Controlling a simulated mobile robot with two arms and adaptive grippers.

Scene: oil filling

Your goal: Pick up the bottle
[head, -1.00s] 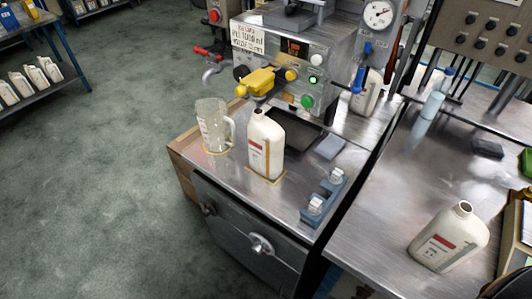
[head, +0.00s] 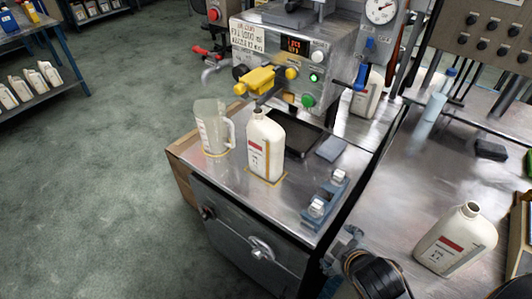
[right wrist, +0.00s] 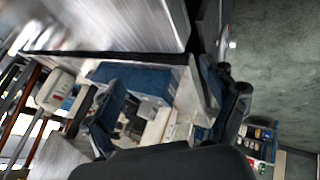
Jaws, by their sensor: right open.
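A white bottle (head: 265,148) with a red and white label stands upright on the steel stand, inside a yellow outline, in the head view. Another white bottle (head: 456,240), open at the neck, is on the steel table at the lower right. My right gripper (head: 343,248) enters at the bottom of the head view, between the stand and the table bottle, apart from both bottles. In the right wrist view its dark fingers (right wrist: 172,105) are spread with no bottle between them. My left gripper is not in view.
A clear measuring jug (head: 213,130) stands left of the stand's bottle. Behind is a filling machine (head: 285,60) with a yellow nozzle (head: 260,80). A blue fixture (head: 326,197) sits at the stand's right edge. A dark block (head: 490,150) lies on the table (head: 405,190).

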